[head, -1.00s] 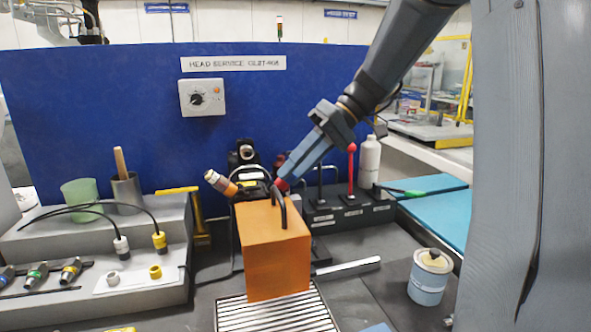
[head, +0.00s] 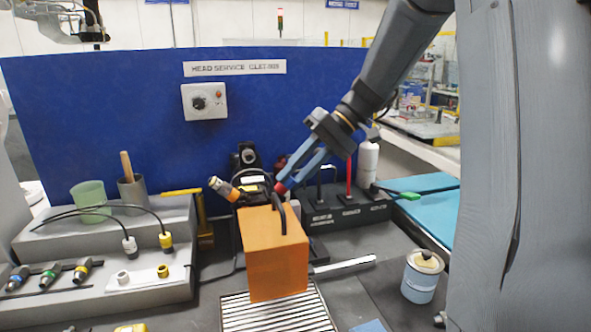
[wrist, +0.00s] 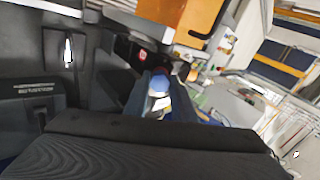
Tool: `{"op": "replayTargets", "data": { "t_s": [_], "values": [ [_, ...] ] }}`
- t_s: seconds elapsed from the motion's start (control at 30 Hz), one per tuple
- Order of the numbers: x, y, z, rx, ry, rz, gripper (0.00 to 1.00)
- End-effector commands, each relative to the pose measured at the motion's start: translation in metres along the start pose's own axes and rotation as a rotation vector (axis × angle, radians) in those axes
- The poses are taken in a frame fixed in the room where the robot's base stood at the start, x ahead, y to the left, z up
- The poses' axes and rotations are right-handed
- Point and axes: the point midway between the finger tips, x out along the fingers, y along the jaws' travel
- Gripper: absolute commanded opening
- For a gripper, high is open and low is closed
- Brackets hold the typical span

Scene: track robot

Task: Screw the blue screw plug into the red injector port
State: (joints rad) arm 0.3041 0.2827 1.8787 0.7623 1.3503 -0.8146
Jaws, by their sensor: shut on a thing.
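My gripper (head: 287,180) reaches down from the upper right to just behind the orange block. In the wrist view its two fingers (wrist: 160,84) are closed around a small blue piece with a pale part, which I take as the blue screw plug (wrist: 158,86). A red piece (head: 281,188) shows right at the fingertips in the head view; I take it as the red injector port. Whether the plug touches or sits in the port is hidden.
The orange block (head: 272,262) with a dark handle stands in front. An orange-tipped cylinder (head: 223,188) leans to its left. A red-stemmed tool (head: 349,175) and white bottle (head: 368,163) stand right of the gripper. A blue can (head: 420,280) is at front right.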

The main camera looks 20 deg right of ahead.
Motion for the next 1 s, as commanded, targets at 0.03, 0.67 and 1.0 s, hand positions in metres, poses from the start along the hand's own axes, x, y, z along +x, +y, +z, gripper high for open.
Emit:
{"op": "replayTargets", "data": {
  "t_s": [0.03,0.67,1.0],
  "values": [
    [-0.0009,-0.0011,0.0005,0.020,-0.001,0.000,0.00],
    [-0.0003,-0.0006,0.0003,0.247,-0.001,-0.001,0.26],
    [0.0003,0.0002,0.0002,0.242,-0.001,0.000,0.44]
  ]
}}
